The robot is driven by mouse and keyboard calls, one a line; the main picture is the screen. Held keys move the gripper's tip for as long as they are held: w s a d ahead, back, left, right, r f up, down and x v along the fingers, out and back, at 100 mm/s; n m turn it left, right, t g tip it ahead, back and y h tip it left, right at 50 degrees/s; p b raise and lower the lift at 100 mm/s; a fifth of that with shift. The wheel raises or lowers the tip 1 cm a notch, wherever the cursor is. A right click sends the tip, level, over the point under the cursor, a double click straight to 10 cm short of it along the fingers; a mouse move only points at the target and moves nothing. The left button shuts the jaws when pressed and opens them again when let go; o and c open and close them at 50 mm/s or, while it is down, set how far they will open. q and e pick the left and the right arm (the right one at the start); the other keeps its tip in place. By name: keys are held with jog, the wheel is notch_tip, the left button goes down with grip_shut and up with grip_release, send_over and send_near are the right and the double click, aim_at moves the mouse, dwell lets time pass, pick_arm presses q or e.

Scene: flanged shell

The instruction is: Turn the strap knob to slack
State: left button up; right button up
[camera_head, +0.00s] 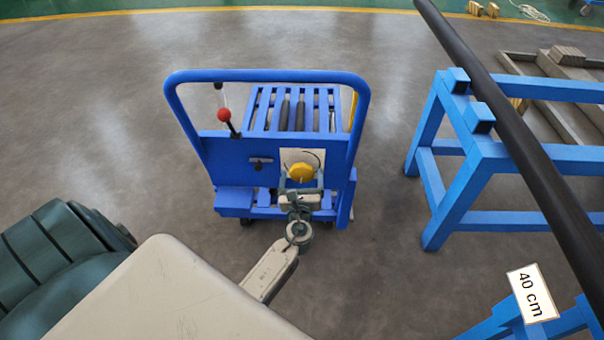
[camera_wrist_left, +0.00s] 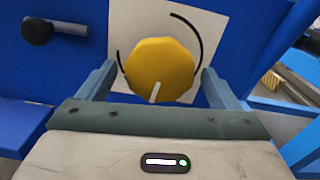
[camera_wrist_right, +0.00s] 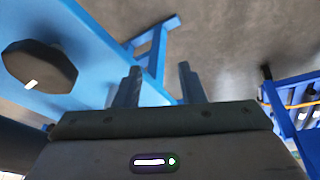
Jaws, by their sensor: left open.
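The yellow strap knob (camera_head: 301,172) sits on a white plate on the blue cart (camera_head: 225,145). In the left wrist view the knob (camera_wrist_left: 160,66) is many-sided, and its white mark points down, slightly left. A black arc shows on the plate around it. My left gripper (camera_wrist_left: 158,74) is open, one finger on each side of the knob, with a gap visible on both sides. My right gripper (camera_wrist_right: 159,68) is open and empty in its own wrist view, away from the knob; the head view does not show it.
The cart has a tall blue handle, a red-balled lever (camera_head: 224,115) and a small black knob (camera_wrist_left: 37,31) left of the plate. A blue stand (camera_head: 450,150) carrying a long black bar (camera_head: 530,165) is at right. Grey floor lies between cart and stand.

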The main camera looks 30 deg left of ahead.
pick_arm(q)
jog(key=shift+w+a, duration=0.3)
jog(key=shift+w, duration=0.25)
jog(key=c, duration=1)
